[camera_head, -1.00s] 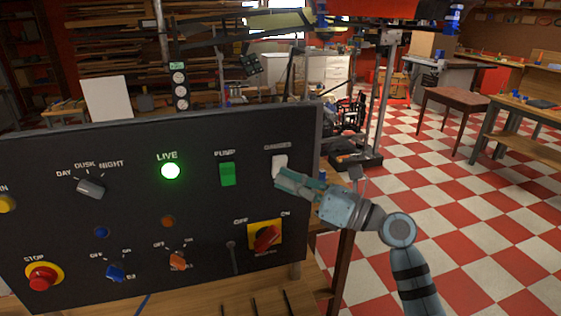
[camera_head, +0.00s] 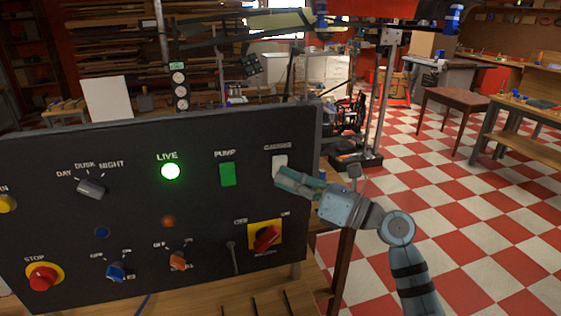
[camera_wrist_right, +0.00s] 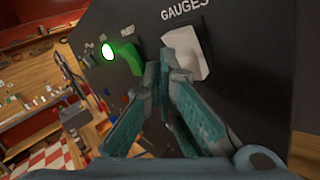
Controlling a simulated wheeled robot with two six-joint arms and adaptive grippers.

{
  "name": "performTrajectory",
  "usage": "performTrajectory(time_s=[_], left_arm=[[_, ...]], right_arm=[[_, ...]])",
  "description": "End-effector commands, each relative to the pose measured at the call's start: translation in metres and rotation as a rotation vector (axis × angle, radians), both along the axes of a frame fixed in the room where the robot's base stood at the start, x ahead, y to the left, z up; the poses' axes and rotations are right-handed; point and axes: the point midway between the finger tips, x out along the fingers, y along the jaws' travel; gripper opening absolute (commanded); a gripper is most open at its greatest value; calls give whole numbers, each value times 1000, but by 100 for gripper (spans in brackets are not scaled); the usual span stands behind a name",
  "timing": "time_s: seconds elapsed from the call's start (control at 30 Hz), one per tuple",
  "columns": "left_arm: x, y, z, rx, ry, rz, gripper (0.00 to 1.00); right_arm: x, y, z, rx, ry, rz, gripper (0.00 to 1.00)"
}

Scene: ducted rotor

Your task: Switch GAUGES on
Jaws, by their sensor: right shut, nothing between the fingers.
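The black control panel (camera_head: 135,200) stands upright in the head view. The GAUGES switch is a white rocker (camera_head: 279,161) under its label at the panel's upper right; it also shows in the right wrist view (camera_wrist_right: 187,52). My right gripper (camera_head: 280,177) is shut and empty, its fingertips at the lower part of the white rocker. In the right wrist view its fingertips (camera_wrist_right: 172,68) overlap the rocker's lower left edge; I cannot tell whether they touch it. The fingers hide part of the rocker. My left gripper is not in view.
The green PUMP rocker (camera_head: 228,174) is just left of GAUGES. The LIVE lamp (camera_head: 170,171) glows green. A red rotary switch (camera_head: 267,237) on a yellow plate sits below my right gripper, and a red STOP button (camera_head: 42,277) is at lower left. Open floor lies right of the panel.

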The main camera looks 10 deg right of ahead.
Motion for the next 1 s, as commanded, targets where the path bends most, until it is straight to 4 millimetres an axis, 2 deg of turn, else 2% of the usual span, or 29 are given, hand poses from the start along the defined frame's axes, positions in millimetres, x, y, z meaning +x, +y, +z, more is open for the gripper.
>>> performTrajectory(time_s=[1.0], left_arm=[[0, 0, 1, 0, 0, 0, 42]], right_arm=[[10, 1, 5, 0, 0, 1, 0]])
